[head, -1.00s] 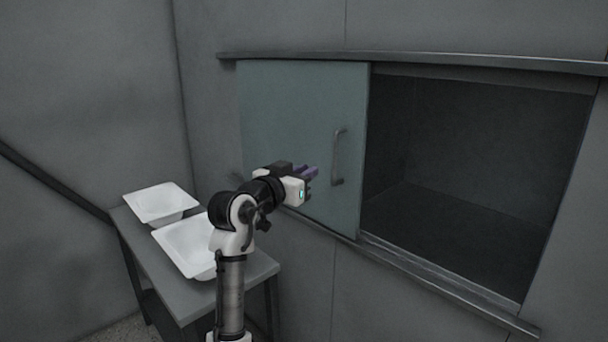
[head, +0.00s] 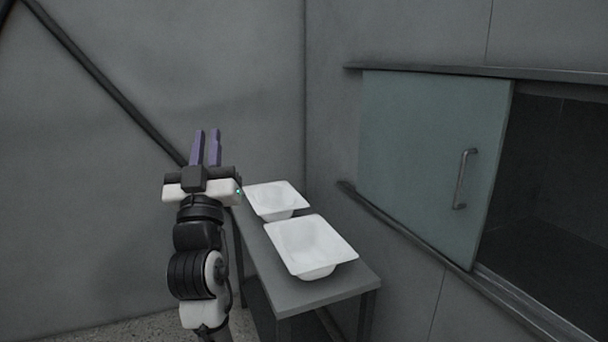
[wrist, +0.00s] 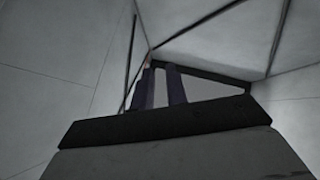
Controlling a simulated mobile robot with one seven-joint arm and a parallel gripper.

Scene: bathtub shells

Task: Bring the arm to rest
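My gripper (head: 207,134) is in the left half of the head view, raised on my arm with its two purple fingers pointing up in the picture. A narrow gap shows between the fingers and nothing is held in it. The gripper is left of the grey table and apart from the sliding door. The wrist view also shows my gripper (wrist: 160,66), with two dark fingers spread apart and empty.
Two white tub shells (head: 276,200) (head: 311,246) sit on a narrow grey table (head: 322,291). A greenish sliding door (head: 425,150) with a handle (head: 464,179) leaves the dark wall opening (head: 545,190) uncovered at right. A dark rail (head: 100,80) runs along the left wall.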

